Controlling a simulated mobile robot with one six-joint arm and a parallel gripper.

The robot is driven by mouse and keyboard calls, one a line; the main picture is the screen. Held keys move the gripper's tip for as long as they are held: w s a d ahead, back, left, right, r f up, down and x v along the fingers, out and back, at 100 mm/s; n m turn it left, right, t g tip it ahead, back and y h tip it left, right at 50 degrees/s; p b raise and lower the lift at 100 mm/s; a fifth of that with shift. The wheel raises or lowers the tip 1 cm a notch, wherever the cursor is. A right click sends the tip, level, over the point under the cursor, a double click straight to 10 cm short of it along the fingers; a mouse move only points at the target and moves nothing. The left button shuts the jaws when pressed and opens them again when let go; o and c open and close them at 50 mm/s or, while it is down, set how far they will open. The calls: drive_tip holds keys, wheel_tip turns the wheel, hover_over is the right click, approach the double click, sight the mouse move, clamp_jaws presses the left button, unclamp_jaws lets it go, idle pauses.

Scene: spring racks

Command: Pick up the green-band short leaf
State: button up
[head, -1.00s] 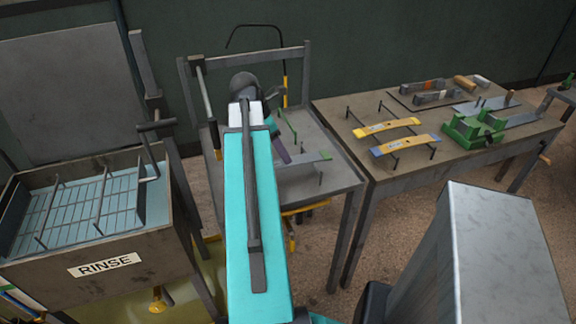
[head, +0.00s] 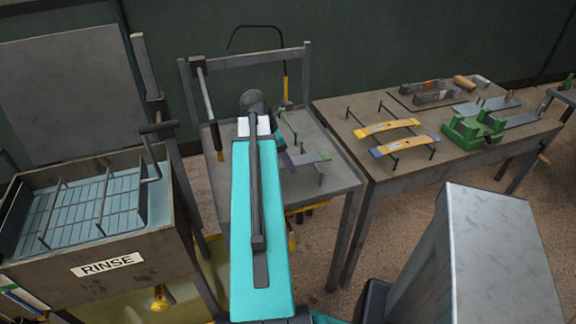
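A short grey leaf with a green band at its right end (head: 312,158) lies on the middle grey table, at a small rack with upright pegs. Its left part is partly hidden by my arm's end. My gripper (head: 286,158) shows only as a small dark purplish piece below a teal wrist part, just behind my teal arm. In the picture it overlaps the left end of the leaf. I cannot tell whether it touches the leaf or how its fingers stand.
A rinse tank (head: 110,245) with a wire rack stands at left. A frame with a hanging brush (head: 211,115) rises around the middle table.

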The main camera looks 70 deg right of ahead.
idle(0.6)
clamp_jaws()
drive_tip(key=shift+r, duration=0.2)
